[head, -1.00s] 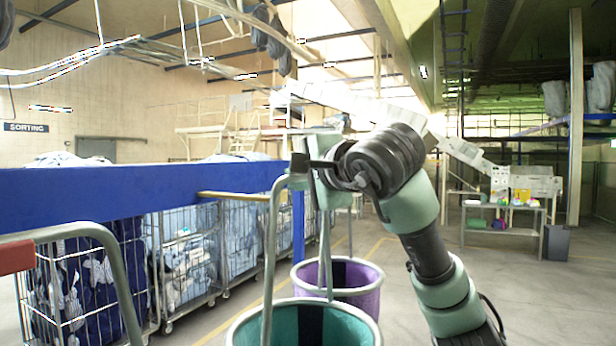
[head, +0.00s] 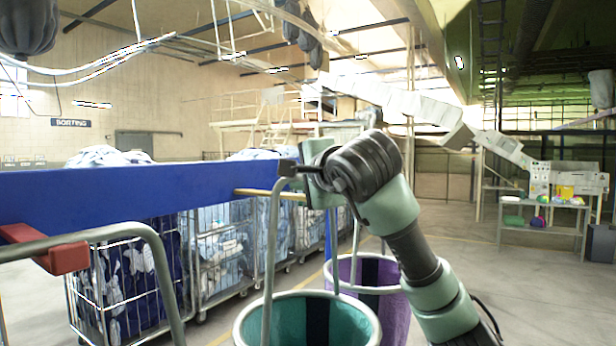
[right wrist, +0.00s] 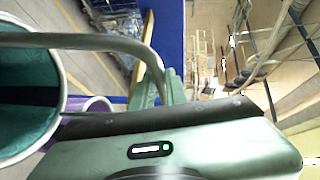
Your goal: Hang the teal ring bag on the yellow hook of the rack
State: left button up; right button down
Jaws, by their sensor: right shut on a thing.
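The teal ring bag (head: 307,318) hangs upright at the bottom of the head view, its grey ring handle (head: 270,240) rising to my right gripper (head: 290,170). That gripper is shut on the top of the handle. The yellow hook (head: 268,194) sticks out to the right from the blue bar of the rack (head: 140,200). The handle crosses close to the hook's outer end; depth between them is unclear. In the right wrist view the bag (right wrist: 25,110), handle (right wrist: 80,41) and yellow hook (right wrist: 143,50) appear. My left gripper is out of view.
A purple bag (head: 392,310) is behind and right of the teal one. A red piece (head: 66,258) and a curved grey tube (head: 150,250) are at the left. Wire carts (head: 215,255) stand behind the rack. Open floor lies to the right.

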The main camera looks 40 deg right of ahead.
jog(key=shift+w+a, duration=0.3)
jog(key=shift+w, duration=0.25)
jog(key=shift+s+d+f+b, duration=0.1)
jog(key=shift+f+b, duration=0.85)
jog(key=shift+f, duration=0.35)
jog(key=c, duration=1.3)
grip_release()
jog(key=b+v, duration=0.3)
jog(key=v, duration=0.5)
